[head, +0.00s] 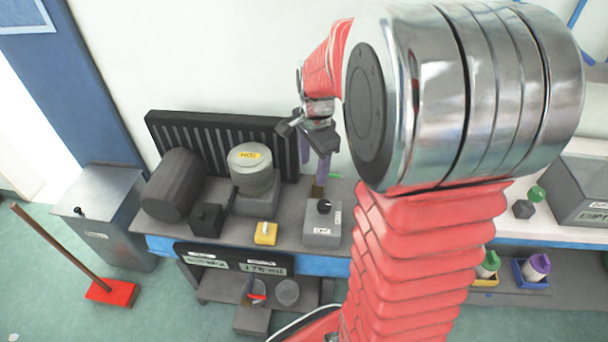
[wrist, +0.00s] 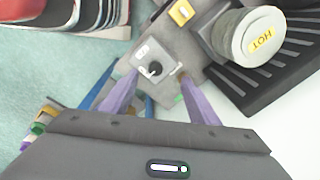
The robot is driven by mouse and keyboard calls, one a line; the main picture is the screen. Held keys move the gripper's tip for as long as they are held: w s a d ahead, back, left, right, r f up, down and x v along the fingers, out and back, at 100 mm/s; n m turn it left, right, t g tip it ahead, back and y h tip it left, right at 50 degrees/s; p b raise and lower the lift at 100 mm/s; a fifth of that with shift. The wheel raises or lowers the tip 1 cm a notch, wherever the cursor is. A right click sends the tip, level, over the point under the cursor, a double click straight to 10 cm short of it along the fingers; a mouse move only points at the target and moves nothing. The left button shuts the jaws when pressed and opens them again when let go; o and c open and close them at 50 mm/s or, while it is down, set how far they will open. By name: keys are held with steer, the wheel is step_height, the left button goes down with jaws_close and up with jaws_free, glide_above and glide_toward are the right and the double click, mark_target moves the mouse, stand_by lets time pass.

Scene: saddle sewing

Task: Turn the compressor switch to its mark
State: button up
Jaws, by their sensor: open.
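A grey switch box (head: 322,236) with a round black knob (head: 324,206) on top stands near the front edge of the workbench. The box has white labels; I cannot read them or make out a mark for certain. In the wrist view the knob (wrist: 154,69) shows between my two purple fingers, with a light pointer line on it. My gripper (head: 313,178) is open and empty, with its fingers pointing down above and behind the box in the head view. In the wrist view my gripper (wrist: 158,82) has one finger to either side of the knob, apparently not touching it.
A round metal vessel labelled HOT (head: 252,168) and a dark cylinder (head: 173,185) stand left on the bench (head: 290,232). A yellow box (head: 265,233) sits close left of the switch. A black ribbed panel (head: 215,140) rises behind. A grey cabinet (head: 100,210) stands further left.

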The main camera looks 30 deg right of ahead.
mark_target(324, 204)
steer(key=w+d+f+m+g, duration=0.1)
steer(key=d+f+m, duration=0.3)
steer(key=d+f, duration=0.1)
steer(key=shift+w+d+f, duration=0.25)
steer(key=shift+f, duration=0.4)
steer(key=shift+f, duration=0.1)
step_height(324, 204, down, 14)
steer(key=shift+r, duration=0.2)
steer(key=shift+c, duration=0.5)
steer(key=c, duration=0.9)
